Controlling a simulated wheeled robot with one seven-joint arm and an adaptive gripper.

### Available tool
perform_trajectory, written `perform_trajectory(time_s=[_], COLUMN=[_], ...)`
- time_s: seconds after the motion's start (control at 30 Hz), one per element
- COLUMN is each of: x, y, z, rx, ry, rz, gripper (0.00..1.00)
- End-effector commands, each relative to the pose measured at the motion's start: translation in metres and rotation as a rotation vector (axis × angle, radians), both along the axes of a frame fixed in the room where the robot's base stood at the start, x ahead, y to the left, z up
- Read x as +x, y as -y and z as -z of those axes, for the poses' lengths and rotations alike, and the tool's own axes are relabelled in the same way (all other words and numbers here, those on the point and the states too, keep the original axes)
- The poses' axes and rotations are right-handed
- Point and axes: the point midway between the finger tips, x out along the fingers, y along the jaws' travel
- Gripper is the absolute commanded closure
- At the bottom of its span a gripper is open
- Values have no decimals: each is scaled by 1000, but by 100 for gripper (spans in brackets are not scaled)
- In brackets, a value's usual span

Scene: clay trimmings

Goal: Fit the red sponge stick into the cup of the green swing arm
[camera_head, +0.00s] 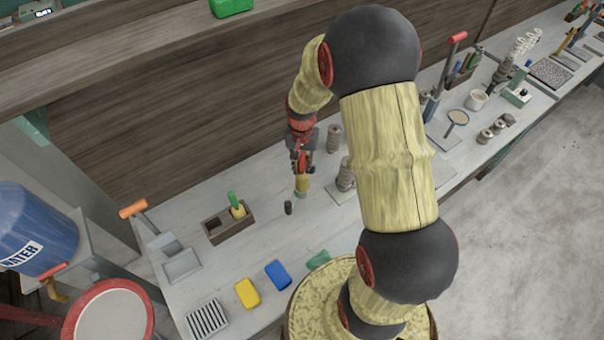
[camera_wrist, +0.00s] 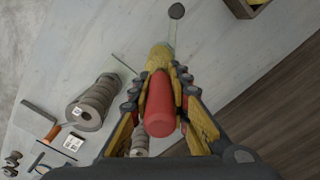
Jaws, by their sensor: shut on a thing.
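The red sponge stick (camera_head: 302,160) hangs roughly upright in my gripper (camera_head: 301,168), its yellow sponge end down, above the worktable. In the wrist view the red handle (camera_wrist: 159,105) lies between both fingers of my gripper (camera_wrist: 162,90), which is shut on it. The yellow end points away from the camera. A small dark cylinder (camera_head: 288,207) stands on the table just in front of the sponge end; it shows as a dark disc (camera_wrist: 176,11) in the wrist view, with a thin pale strip running from it toward the sponge. I cannot clearly make out a green swing arm or its cup.
A wooden box (camera_head: 229,222) with a green-handled stick (camera_head: 235,201) stands to the left. Grey stacked spools (camera_head: 345,174) stand close on the right. Blue (camera_head: 278,274) and yellow (camera_head: 247,293) blocks lie nearer the front edge. Table between box and spools is mostly clear.

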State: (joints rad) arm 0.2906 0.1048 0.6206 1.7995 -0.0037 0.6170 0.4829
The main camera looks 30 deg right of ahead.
Motion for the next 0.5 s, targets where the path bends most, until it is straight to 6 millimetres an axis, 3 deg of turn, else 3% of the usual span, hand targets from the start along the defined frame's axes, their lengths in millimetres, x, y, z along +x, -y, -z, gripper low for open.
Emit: perform_trajectory(time_s=[0.17,0.5], x=[6,5], y=[4,3], z=[8,50], rx=[0,4], ry=[1,-11], rz=[0,0], gripper=[100,100])
